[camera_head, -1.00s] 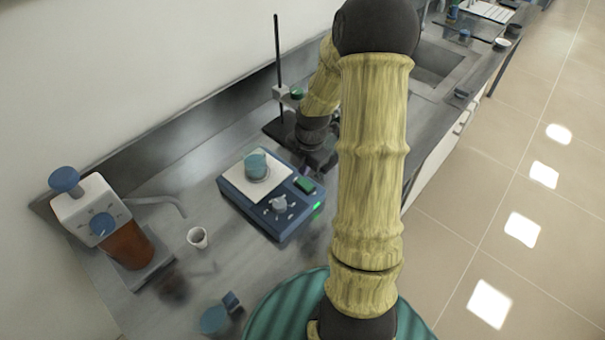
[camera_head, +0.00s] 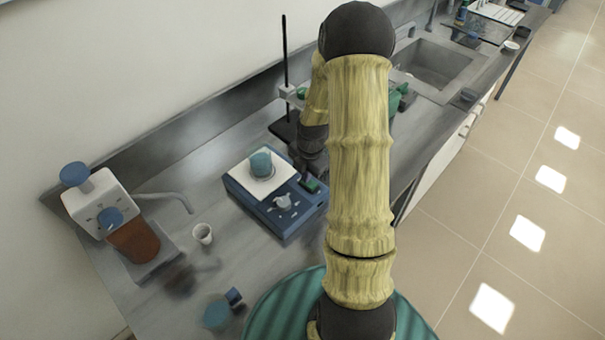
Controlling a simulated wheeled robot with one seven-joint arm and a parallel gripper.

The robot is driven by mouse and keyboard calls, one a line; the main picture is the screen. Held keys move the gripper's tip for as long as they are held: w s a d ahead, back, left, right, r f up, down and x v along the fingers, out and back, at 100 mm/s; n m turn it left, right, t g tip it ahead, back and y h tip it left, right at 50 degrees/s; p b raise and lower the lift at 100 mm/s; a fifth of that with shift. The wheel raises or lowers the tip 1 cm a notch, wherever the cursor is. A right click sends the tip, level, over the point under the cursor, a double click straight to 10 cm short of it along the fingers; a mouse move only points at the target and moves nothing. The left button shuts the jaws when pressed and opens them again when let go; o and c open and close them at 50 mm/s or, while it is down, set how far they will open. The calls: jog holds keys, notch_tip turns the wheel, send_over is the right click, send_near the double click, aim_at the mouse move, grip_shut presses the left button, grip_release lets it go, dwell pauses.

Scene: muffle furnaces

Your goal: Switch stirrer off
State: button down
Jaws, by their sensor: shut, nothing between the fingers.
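The stirrer (camera_head: 277,196) is a blue box with a white top plate, standing on the grey bench left of my arm. A blue-green beaker (camera_head: 261,163) stands on its plate. A small green switch (camera_head: 311,185) is at the panel's right end. My gripper (camera_head: 308,175) points down right by the switch; it is dark, small and partly blurred, and its fingers are shut and empty. I cannot tell whether the fingertips touch the switch. No green glow shows on the stirrer's front.
A stand with a dark rod (camera_head: 285,80) is behind my wrist. A blue-capped item (camera_head: 217,315) lies at the front. A sink (camera_head: 437,67) is at the back right.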

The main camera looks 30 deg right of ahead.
aim_at(311, 184)
jog(key=shift+s, duration=0.25)
jog(key=shift+s+d+r, duration=0.1)
jog(key=shift+s+d, duration=0.15)
jog(key=shift+s, duration=0.35)
jog(key=shift+r+p, duration=0.4)
jog(key=shift+p, duration=0.15)
notch_tip(311, 184, up, 4)
jog(key=p, duration=0.3)
jog(key=shift+f+p, duration=0.1)
jog(key=shift+p, duration=0.25)
notch_tip(311, 184, up, 9)
jog(key=s+b, duration=0.1)
jog(key=shift+s+d+b, duration=0.25)
jog(key=shift+b, duration=0.05)
